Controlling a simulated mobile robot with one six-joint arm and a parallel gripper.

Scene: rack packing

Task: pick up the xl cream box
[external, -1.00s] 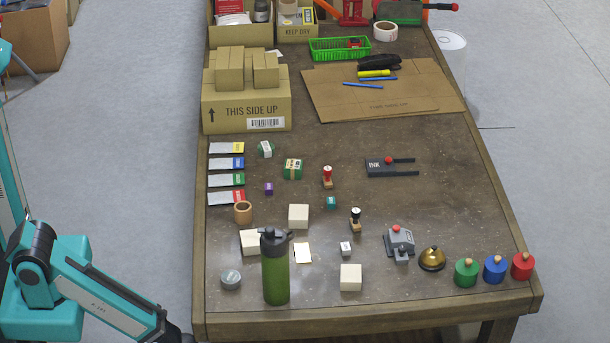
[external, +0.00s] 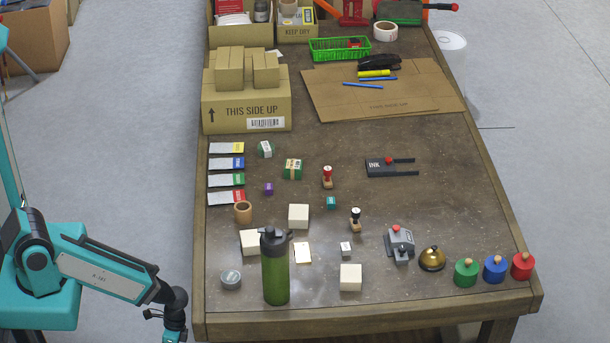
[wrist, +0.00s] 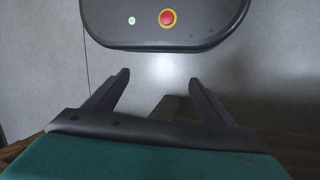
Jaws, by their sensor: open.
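Three cream boxes stand on the table in the external view: one in the middle (external: 298,217), one partly behind the green bottle (external: 249,241), and one near the front edge (external: 350,278). They look close in size, and I cannot tell which is the xl one. My gripper shows in the wrist view (wrist: 160,82), open, with nothing between its fingers. In the external view my wrist hangs off the table's left front corner, apart from all the boxes, and the fingers are not clear there.
The tall green bottle (external: 275,275) stands in front of the left cream box. A grey tape roll (external: 231,280), a wooden cup (external: 243,211) and a black-handled stamp (external: 355,220) are close by. A large carton (external: 245,113) stands further back. The table's right middle is fairly clear.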

